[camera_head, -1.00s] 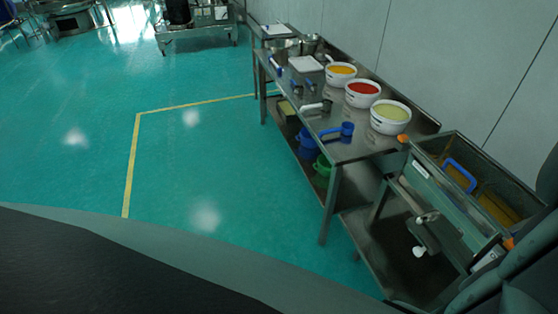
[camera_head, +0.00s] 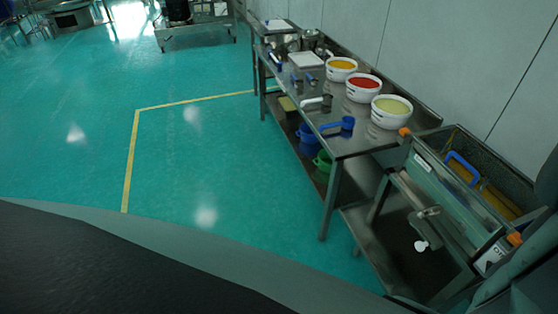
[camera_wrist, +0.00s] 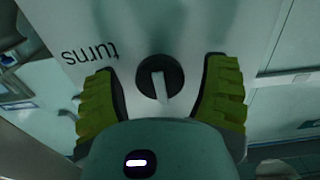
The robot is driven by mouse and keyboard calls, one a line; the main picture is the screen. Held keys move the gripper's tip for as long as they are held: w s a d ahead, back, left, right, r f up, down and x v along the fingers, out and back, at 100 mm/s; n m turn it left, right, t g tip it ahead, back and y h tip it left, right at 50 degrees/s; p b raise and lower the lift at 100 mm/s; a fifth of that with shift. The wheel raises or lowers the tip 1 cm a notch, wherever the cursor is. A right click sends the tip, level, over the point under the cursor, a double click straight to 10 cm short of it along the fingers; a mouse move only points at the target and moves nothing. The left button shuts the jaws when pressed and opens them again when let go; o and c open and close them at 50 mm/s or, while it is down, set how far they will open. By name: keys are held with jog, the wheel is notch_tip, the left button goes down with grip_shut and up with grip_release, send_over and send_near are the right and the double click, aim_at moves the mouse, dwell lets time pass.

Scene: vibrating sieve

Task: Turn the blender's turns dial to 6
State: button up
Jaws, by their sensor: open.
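The turns dial (camera_wrist: 151,72) is a round black knob with a pale pointer, in the upper middle of the wrist view. Its pointer points down in the picture, slightly to the right. It sits on a pale panel (camera_wrist: 108,22) with the word "turns" printed upside down to its left. No scale numbers can be read. My gripper (camera_wrist: 160,86) is open, with one green ribbed finger on each side of the dial and gaps between them. In the head view the gripper cannot be made out.
A steel trough (camera_head: 479,150) with a blue-handled tool (camera_head: 462,166) stands at right in the head view. A steel table (camera_head: 350,143) beside it holds bowls of yellow, red (camera_head: 363,86) and pale contents, plus scoops. The green floor (camera_head: 60,130) at left is clear.

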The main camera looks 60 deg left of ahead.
jog(key=shift+w, duration=0.1)
jog(key=c, duration=1.2)
